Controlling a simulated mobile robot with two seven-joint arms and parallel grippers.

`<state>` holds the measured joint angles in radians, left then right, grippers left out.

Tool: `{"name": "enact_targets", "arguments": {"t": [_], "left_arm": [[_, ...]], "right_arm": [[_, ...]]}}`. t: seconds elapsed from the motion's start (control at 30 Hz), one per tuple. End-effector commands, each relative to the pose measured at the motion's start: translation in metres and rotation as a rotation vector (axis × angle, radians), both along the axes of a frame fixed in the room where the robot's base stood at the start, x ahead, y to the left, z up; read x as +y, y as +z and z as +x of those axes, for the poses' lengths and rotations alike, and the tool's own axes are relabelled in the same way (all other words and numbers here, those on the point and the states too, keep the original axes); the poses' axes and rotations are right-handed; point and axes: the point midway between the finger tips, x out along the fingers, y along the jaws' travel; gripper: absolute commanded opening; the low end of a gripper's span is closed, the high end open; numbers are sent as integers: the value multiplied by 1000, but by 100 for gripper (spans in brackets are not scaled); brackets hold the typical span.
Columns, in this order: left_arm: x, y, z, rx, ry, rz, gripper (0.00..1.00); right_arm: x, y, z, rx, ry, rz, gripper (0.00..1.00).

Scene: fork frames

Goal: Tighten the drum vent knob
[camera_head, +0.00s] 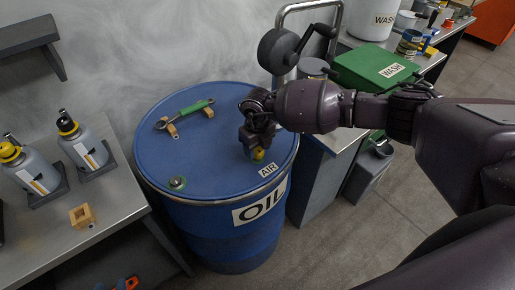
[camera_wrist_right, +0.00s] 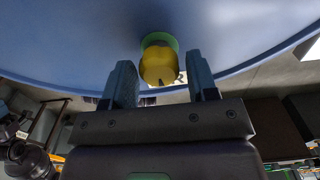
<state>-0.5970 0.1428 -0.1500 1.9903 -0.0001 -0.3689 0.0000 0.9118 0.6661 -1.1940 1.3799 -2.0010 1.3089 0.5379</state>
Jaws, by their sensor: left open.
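The blue drum (camera_head: 205,215), marked OIL, stands upright beside the workbench. The vent knob (camera_head: 258,154) is yellow and sits on the drum lid near the AIR label (camera_head: 268,170). In the right wrist view the knob (camera_wrist_right: 159,66) shows a green base against the blue lid. My right gripper (camera_head: 256,138) is over the lid at the knob and partly hides it. In the right wrist view my right gripper (camera_wrist_right: 161,80) has its fingers apart, one on each side of the knob, with gaps showing. My left gripper is not in view.
Bottles (camera_head: 85,145) and a wooden block (camera_head: 82,216) stand on the left bench.

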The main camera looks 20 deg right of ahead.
Motion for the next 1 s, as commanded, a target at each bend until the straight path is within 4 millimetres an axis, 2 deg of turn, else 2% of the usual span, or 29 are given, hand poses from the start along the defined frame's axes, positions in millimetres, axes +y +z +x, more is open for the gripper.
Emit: {"name": "enact_targets", "arguments": {"t": [0.03,0.1,0.47,0.57,1.0], "left_arm": [[0,0,1,-1,0,0,43],[0,0,1,-1,0,0,43],[0,-1,0,1,0,0,43],[0,-2,-2,4,2,0,43],[1,-8,-5,11,4,0,43]], "right_arm": [[0,-1,-1,2,1,-1,61],[0,-1,-1,3,1,-1,68],[0,2,-2,4,2,0,68],[0,14,-2,4,3,-1,68],[0,88,-1,3,1,-1,68]]}}
